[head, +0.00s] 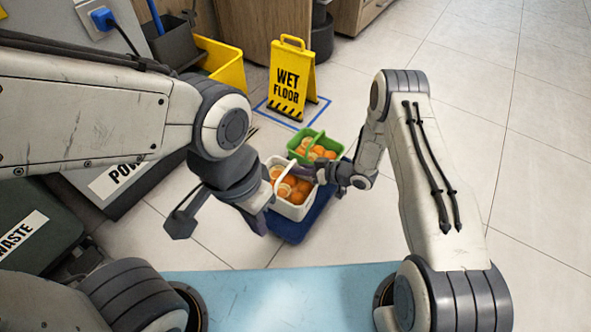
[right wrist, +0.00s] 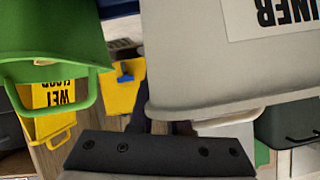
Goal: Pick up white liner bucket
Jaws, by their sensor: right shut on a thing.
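The white liner bucket (head: 293,211) holds several oranges and stands on a dark blue base (head: 329,201) in the head view. In the right wrist view the bucket (right wrist: 205,60) fills the upper right, with its label upside down. My right gripper (head: 312,173) is at the bucket's far right rim and is shut on it; the exact grip is partly hidden. My left gripper (head: 222,216) is open and empty, just left of the bucket.
A green bucket of oranges (head: 303,136) stands just behind the white one; it also shows in the right wrist view (right wrist: 50,45). A yellow wet floor sign (head: 290,80) stands beyond. Dark bins with labels are at the left. The tiled floor on the right is clear.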

